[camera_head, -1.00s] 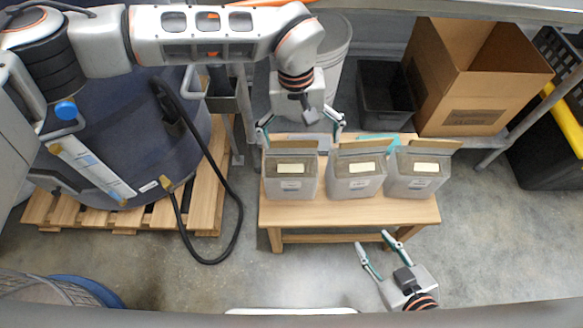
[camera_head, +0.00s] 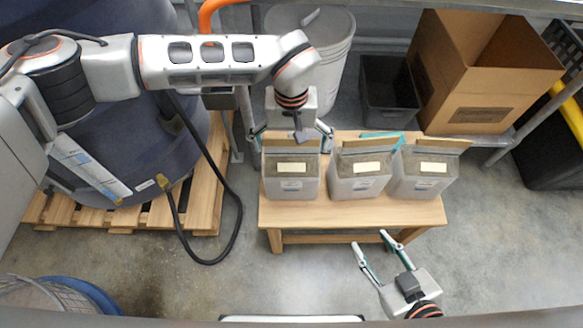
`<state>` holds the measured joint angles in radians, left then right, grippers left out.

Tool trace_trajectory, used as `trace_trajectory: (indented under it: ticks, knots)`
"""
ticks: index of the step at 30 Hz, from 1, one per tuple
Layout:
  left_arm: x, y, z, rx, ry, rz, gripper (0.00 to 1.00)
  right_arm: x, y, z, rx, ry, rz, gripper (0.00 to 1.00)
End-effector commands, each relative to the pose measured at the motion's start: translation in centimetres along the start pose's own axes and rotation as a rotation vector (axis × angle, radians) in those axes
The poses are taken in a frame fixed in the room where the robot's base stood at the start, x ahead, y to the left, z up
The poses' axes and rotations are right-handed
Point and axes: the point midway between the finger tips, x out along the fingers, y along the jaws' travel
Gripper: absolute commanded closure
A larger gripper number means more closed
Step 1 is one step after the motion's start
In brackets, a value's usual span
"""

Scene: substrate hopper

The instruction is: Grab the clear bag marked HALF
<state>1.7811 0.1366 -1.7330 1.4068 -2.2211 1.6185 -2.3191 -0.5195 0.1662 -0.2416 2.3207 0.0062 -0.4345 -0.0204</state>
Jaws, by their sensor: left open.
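Three clear bags of dark substrate, each with a brown top strip and a pale label, stand upright in a row on a small wooden table (camera_head: 350,212): a left bag (camera_head: 291,188), a middle bag (camera_head: 357,186) and a right bag (camera_head: 422,186). The label print is too small to read, so I cannot tell which is marked HALF. My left gripper (camera_head: 291,146) is open at the back of the left bag, its fingers spread to either side of the bag's top. I cannot tell whether they touch it. My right gripper (camera_head: 370,240) is open and empty in front of the table.
A teal item (camera_head: 383,139) lies behind the middle bag. A white bin (camera_head: 335,60), a dark crate (camera_head: 388,95) and an open cardboard box (camera_head: 480,90) stand behind. A large dark drum (camera_head: 140,130) on a pallet, with a black hose (camera_head: 238,205), is at left. The front floor is mostly clear.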

Motion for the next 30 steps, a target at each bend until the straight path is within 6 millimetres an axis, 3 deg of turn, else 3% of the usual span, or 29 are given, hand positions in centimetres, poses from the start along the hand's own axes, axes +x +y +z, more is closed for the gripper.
trace_trajectory:
  ticks: [3,10,22,30]
  knots:
    - [-0.1,0.0,-0.1,0.0,0.001,0.0,0.03,0.0,0.0,0.1,0.001,-0.002,0.0,0.6]
    - [-0.1,0.0,0.0,0.0,0.001,0.0,0.62,-0.1,-0.1,0.7,0.0,-0.016,0.0,0.6]
    - [-1.4,0.1,-0.2,0.001,0.006,0.003,0.64,-0.2,0.3,0.6,-0.005,-0.016,0.007,0.6]
    - [-6.7,0.1,-0.4,0.001,0.018,0.003,0.64,-0.5,1.1,0.8,-0.025,-0.031,0.022,0.6]
